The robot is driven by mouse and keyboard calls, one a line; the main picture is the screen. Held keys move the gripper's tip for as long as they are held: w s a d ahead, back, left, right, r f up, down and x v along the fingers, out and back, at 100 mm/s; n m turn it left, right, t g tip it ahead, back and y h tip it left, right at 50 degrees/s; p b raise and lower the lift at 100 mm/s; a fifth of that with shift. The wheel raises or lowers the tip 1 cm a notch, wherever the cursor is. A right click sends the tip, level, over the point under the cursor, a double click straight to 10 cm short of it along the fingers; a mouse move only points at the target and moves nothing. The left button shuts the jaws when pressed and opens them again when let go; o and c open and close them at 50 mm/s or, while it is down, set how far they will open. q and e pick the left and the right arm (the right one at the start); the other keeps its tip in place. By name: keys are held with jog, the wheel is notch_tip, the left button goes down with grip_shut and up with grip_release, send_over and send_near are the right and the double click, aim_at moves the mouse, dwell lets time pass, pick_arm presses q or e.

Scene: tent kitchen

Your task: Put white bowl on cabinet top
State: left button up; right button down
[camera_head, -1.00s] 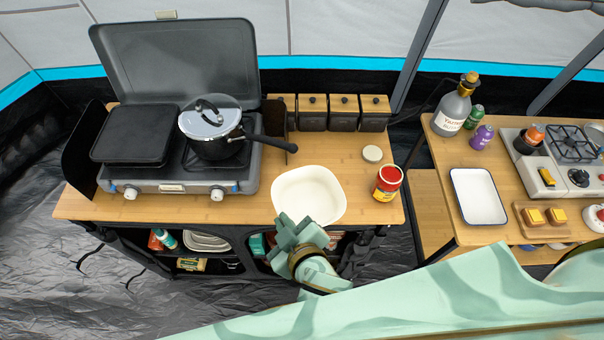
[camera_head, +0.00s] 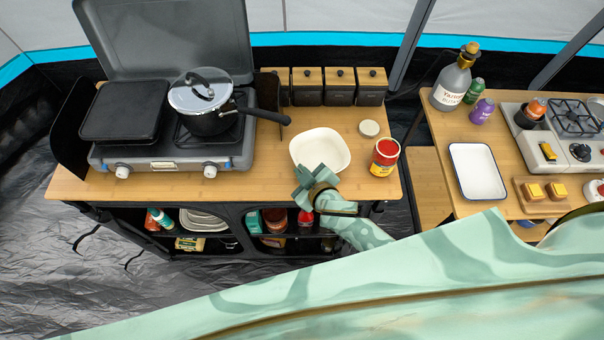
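The white bowl (camera_head: 320,146) is upright over the front middle of the wooden cabinet top (camera_head: 235,184) and appears to rest on it. My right gripper (camera_head: 310,178) is at the bowl's near rim, over the cabinet's front edge, and overlaps the rim in the picture. Its fingertips are hidden or too small to tell whether they still pinch the rim. My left gripper is not in view.
A stove (camera_head: 160,145) with a lidded pot (camera_head: 208,110) stands left of the bowl; the pot's handle reaches toward it. A red-lidded can (camera_head: 384,158) and a small round lid (camera_head: 369,128) are to the right. Several canisters (camera_head: 338,88) line the back.

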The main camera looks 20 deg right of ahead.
jog(key=shift+a, duration=0.25)
jog(key=shift+f, duration=0.1)
jog(key=c, duration=1.6)
grip_release()
jog(key=shift+s+r, duration=0.2)
jog(key=p+v, duration=0.2)
jog(key=v, duration=1)
jog(key=s+d+f+m+g+h, duration=0.1)
jog(key=s+d+f+g, duration=0.1)
jog(key=s+f, duration=0.35)
jog(key=s+d+f+g, duration=0.2)
jog(key=s+f, duration=0.1)
jog(key=f, duration=0.6)
jog(key=s+d+f+m+g+h, duration=0.1)
jog(key=s+d+f+g, duration=0.1)
jog(key=s+f, duration=0.35)
jog(key=s+d+f+g, duration=0.1)
jog(key=s+f, duration=0.2)
jog(key=s, duration=0.2)
jog(key=s+d+f+m+g, duration=0.1)
jog(key=s+d+f+g, duration=0.1)
jog(key=s, duration=0.3)
jog(key=s+d+f+g, duration=0.2)
jog(key=s+f, duration=0.3)
jog(key=shift+m, duration=0.4)
